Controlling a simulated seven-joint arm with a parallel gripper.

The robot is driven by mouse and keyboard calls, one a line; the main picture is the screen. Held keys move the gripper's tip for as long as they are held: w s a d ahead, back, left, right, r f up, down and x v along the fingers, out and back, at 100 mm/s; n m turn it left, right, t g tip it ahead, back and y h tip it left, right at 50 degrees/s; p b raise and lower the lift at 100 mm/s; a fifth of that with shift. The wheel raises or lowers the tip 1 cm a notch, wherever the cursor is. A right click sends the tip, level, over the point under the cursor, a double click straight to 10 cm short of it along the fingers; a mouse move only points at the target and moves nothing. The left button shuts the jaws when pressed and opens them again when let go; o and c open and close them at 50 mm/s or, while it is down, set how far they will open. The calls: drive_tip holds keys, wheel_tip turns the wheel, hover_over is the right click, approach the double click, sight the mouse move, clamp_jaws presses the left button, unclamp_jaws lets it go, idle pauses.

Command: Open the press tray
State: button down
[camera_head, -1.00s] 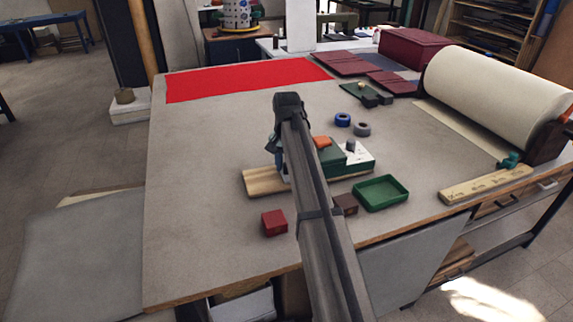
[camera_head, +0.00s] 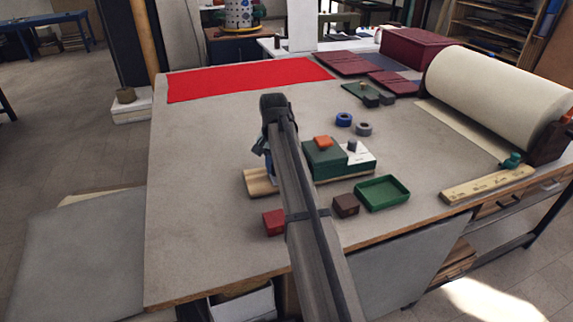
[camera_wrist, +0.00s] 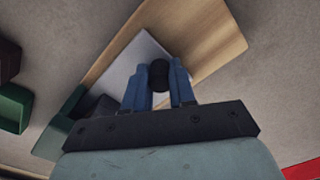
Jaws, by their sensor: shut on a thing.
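The press is a green block (camera_head: 324,162) with an orange piece (camera_head: 323,141) on top, on a wooden base board (camera_head: 258,183). In the wrist view the press tray is a flat pale grey plate (camera_wrist: 126,70) lying over the wooden board (camera_wrist: 212,40). Its dark round knob (camera_wrist: 158,76) stands between my blue fingers. My gripper (camera_wrist: 159,85) is shut on this knob, with the plate reaching toward the green block at lower left. In the head view my gripper (camera_head: 266,172) is left of the green block, and my arm hides most of the tray.
A red cube (camera_head: 273,222), partly behind my arm, a brown cube (camera_head: 346,205) and a green open tray (camera_head: 382,194) lie in front of the press. A white plate with a grey knob (camera_head: 360,157) sits at its right. The table's left side is clear.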

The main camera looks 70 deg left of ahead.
drive_tip(key=s, duration=0.6)
drive_tip(key=shift+s+a, duration=0.2)
drive_tip(key=shift+s, duration=0.05)
drive_tip(key=c, duration=0.9)
unclamp_jaws()
wheel_tip(320, 180, up, 14)
drive_tip(key=shift+f, duration=0.1)
